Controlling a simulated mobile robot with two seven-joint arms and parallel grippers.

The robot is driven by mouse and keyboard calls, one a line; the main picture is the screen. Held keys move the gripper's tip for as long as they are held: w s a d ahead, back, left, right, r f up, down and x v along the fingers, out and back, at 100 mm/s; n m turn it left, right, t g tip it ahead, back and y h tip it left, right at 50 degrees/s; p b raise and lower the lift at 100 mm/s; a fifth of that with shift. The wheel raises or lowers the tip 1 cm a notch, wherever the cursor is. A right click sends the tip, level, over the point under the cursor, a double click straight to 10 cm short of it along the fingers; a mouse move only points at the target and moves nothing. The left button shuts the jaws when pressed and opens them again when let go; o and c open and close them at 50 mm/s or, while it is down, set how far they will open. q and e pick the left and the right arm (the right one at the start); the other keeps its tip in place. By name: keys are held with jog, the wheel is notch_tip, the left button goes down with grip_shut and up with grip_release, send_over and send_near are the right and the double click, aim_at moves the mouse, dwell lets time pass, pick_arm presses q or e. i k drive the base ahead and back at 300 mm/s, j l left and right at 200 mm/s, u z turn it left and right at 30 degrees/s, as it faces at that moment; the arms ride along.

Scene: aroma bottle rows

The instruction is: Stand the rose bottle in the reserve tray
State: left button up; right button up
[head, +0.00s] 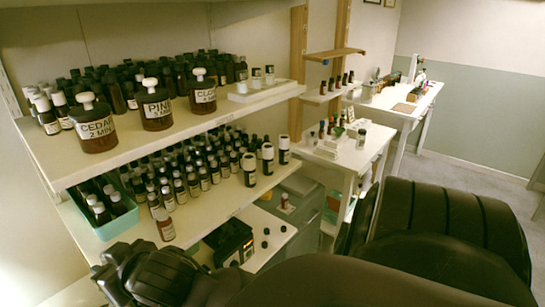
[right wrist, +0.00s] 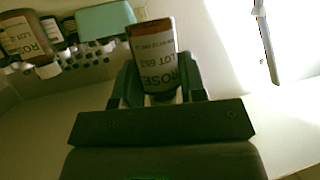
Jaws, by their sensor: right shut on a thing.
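The rose bottle (right wrist: 155,60), amber-brown with a pale label reading ROSE, is clamped between the fingers of my right gripper (right wrist: 157,92). In the head view a small amber bottle with a label (head: 165,225) shows at my right gripper (head: 150,246), at the front edge of the lower shelf; it looks close to upright. A teal tray (head: 118,229) holding several bottles stands on that shelf, just left of the gripper; no label shows whether it is the reserve tray. A teal surface (right wrist: 105,18) also shows beyond the bottle in the right wrist view. My left gripper is not seen.
Dense rows of dark bottles (head: 190,180) stand behind the gripper on the lower shelf. The upper shelf (head: 140,140) hangs above, with large jars labelled CEDAR, PINE and CLOVE. A dark device (head: 230,240) sits lower right. The lower shelf's right end (head: 255,195) has bare room.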

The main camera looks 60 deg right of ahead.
aim_at(297, 183)
jog(key=l+z, duration=0.5)
jog(key=l, duration=3.65)
jog(key=i, duration=0.05)
